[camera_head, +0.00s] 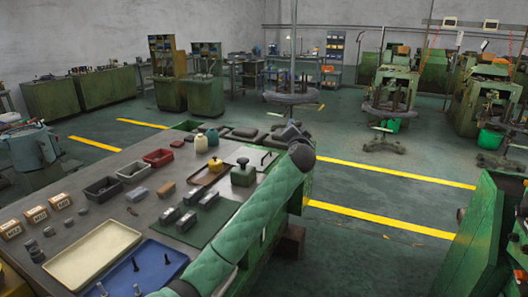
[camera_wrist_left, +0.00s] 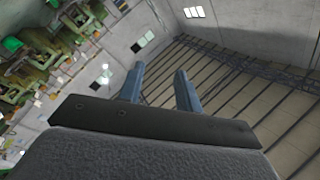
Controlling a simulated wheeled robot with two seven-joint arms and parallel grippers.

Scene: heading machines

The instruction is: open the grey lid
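A light grey flat panel with a dark handle (camera_head: 262,159), which may be the grey lid, lies at the bench's far right part, partly behind my arm. I cannot tell for sure that it is the lid. In the left wrist view my left gripper (camera_wrist_left: 158,88) is open, its two blue-grey fingers apart with nothing between them. It faces walls and a ribbed ceiling, away from the bench. A green-sleeved arm of mine crosses the head view from the bottom; no gripper fingers show clearly there. My right gripper is not in view.
The bench (camera_head: 110,160) holds a cream tray (camera_head: 92,252), a blue tray (camera_head: 140,268), a red bin (camera_head: 158,157), a black bin (camera_head: 103,188), bottles and metal blocks on a green mat (camera_head: 200,222). Green machines (camera_head: 485,95) stand at right. The floor right of the bench is open.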

